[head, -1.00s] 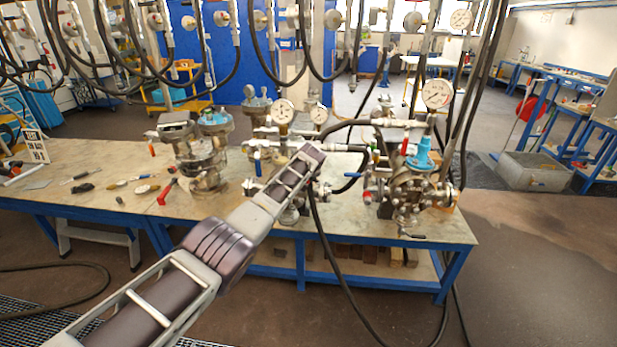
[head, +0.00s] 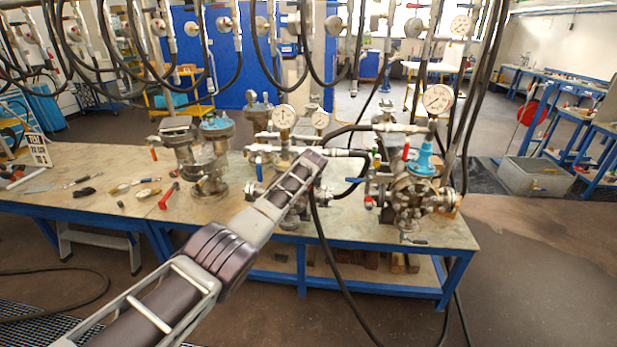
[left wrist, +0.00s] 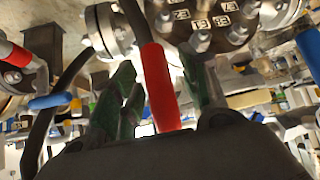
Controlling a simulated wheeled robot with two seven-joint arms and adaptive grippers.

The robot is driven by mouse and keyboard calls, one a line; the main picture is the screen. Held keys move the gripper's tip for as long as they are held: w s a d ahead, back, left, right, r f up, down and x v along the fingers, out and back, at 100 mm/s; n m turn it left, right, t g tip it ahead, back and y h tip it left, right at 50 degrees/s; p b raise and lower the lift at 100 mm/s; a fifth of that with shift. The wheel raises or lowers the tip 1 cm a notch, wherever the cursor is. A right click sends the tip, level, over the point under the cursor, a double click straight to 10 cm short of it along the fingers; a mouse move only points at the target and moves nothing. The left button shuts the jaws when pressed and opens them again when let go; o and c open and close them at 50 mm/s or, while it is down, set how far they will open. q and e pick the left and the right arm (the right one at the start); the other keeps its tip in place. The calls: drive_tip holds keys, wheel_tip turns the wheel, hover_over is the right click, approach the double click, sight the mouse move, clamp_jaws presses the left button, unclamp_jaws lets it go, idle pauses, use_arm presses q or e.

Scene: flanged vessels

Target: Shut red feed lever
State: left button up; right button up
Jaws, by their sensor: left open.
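In the left wrist view a red lever (left wrist: 160,88) stands between the two green-padded fingers of my left gripper (left wrist: 157,68). The fingers are apart, one on each side of the lever, and I cannot tell whether either touches it. In the head view my left arm reaches over the bench, and its wrist hides most of the gripper. A red lever (head: 405,152) shows upright on the right-hand vessel (head: 412,190); I cannot tell whether it is the same one. My right gripper is not in view.
A second red handle (left wrist: 14,52) and a blue handle (left wrist: 50,101) are left of the gripper. A flanged cover (left wrist: 215,25) with number tags is close ahead. Another vessel (head: 203,160) stands on the bench (head: 120,215). Black hoses (head: 328,250) hang around the arm.

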use_arm(q)
drive_tip(key=shift+s, duration=0.1)
drive_tip(key=v, duration=1.1)
drive_tip(key=shift+s+r, duration=0.25)
idle(1.0)
